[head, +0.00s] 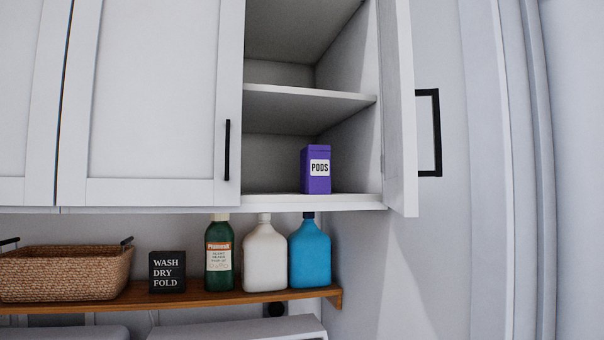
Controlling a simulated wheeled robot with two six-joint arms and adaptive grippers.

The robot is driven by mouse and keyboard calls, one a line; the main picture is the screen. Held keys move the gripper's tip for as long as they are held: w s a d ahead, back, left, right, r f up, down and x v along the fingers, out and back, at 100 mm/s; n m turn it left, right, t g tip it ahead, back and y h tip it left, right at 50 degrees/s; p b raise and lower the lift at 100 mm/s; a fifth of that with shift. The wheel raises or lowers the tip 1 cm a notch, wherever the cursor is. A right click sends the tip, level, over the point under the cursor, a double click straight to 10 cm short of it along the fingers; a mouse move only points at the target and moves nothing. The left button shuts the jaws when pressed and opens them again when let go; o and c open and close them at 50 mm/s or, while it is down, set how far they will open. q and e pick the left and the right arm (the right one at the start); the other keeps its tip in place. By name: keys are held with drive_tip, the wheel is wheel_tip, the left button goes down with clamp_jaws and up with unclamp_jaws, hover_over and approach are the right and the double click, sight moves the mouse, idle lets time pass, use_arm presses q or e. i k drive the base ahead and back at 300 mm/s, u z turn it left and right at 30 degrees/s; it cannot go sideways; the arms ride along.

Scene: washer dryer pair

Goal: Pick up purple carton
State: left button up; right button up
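The purple carton (316,179) stands upright on the bottom shelf of the open white wall cabinet (290,201). It has a white label reading "PODS" and sits toward the right side of the shelf, close to the front edge. Nothing covers it from this view. Neither my left nor my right gripper shows in the head view.
The cabinet door (400,110) stands open at the right. Below is a wooden shelf (200,301) with a wicker basket (65,272), a black sign (167,272), a green bottle (219,257), a white jug (264,260) and a blue jug (310,256).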

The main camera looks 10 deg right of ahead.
sight(315, 160)
drive_tip(key=z, duration=0.6)
drive_tip(key=i, duration=0.7)
drive_tip(key=z, duration=0.6)
